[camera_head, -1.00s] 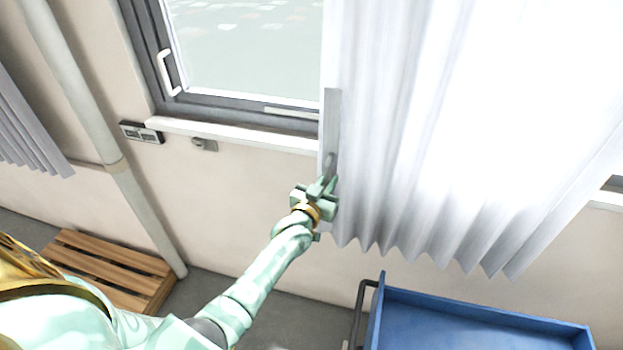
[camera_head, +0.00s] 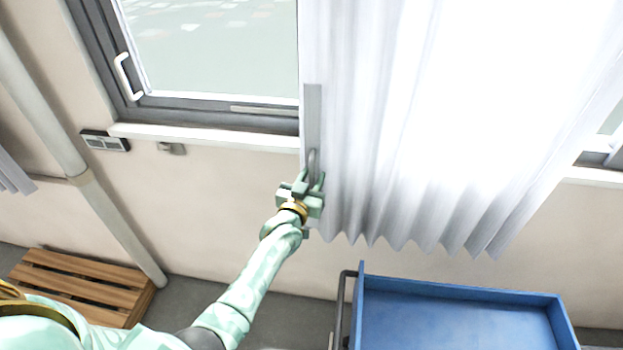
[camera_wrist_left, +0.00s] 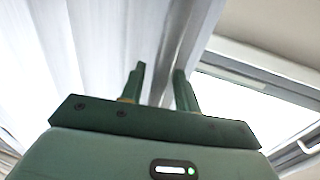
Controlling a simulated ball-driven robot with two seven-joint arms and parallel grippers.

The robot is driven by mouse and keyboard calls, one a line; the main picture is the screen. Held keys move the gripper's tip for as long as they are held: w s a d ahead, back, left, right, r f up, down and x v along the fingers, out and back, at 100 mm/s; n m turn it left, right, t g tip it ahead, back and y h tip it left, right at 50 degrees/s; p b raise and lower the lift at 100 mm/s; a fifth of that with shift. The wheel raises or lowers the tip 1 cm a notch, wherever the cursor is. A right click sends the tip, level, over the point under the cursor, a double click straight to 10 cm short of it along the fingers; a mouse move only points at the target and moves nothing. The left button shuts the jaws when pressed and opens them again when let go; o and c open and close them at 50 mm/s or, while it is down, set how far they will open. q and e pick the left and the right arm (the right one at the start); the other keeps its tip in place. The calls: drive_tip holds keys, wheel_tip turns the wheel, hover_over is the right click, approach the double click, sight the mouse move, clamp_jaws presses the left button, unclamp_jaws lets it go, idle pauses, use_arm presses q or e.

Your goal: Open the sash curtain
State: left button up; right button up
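The sash curtain (camera_head: 400,130) is a white pleated sheet with a zigzag lower edge, hanging right of the uncovered window (camera_head: 210,50). A grey strip (camera_head: 313,105) with a curved handle (camera_head: 313,160) runs along its left edge. My left gripper (camera_head: 311,180) is at the lower end of this handle. In the left wrist view, its two dark green fingers (camera_wrist_left: 158,85) stand apart with a visible gap, the curtain's edge behind them; the contact with the handle is unclear. My right gripper is not in view.
A blue cart (camera_head: 450,294) with a dark handle stands below the curtain. A wooden pallet (camera_head: 85,280) lies at the lower left by a vertical pipe (camera_head: 125,230). Another curtain (camera_head: 12,172) hangs at the left edge. The wall below the window is mostly bare.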

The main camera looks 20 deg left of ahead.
use_arm(q)
drive_tip(key=shift+s, duration=0.1)
drive_tip(key=s, duration=1.6)
drive_tip(key=shift+d, duration=0.35)
drive_tip(key=shift+f, duration=0.1)
